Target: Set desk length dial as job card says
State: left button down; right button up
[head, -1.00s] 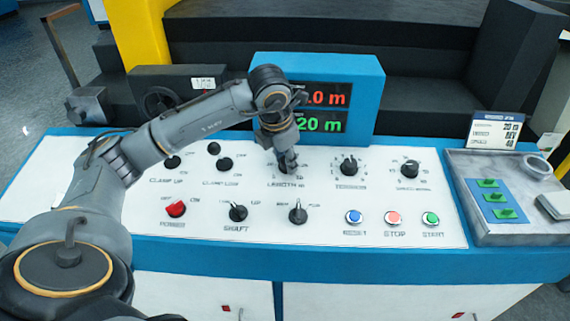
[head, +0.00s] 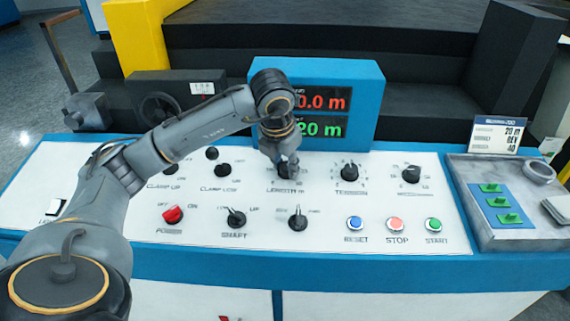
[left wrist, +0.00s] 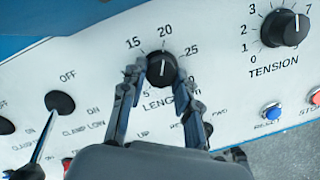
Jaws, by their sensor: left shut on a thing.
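The black length dial (left wrist: 162,69) sits on the white panel, with a scale from 5 up past 25 in the left wrist view. Its white pointer line points up, close to 20. My left gripper (head: 287,172) is shut on the dial, one finger on each side. In the head view the gripper hides most of the dial. The job card (head: 497,136) stands at the back right and reads 20 m, REV, 40. The display (head: 319,112) shows 0.0 m in red above 20 m in green. My right gripper is not in view.
The tension dial (head: 350,172) is right of the length dial, and the clamp low switch (head: 222,170) is left of it. Shaft switch (head: 237,219) and reset button (head: 355,224) sit in front. A grey tray (head: 520,235) lies at the right.

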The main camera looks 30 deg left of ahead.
pick_arm(q)
jog(key=c, duration=1)
grip_release()
jog(key=shift+r, duration=0.15)
jog(key=v, duration=1.1)
jog(key=shift+s+d+r, duration=0.1)
jog(key=shift+s+r, duration=0.15)
jog(key=shift+r, duration=0.05)
jog(key=shift+f, duration=0.1)
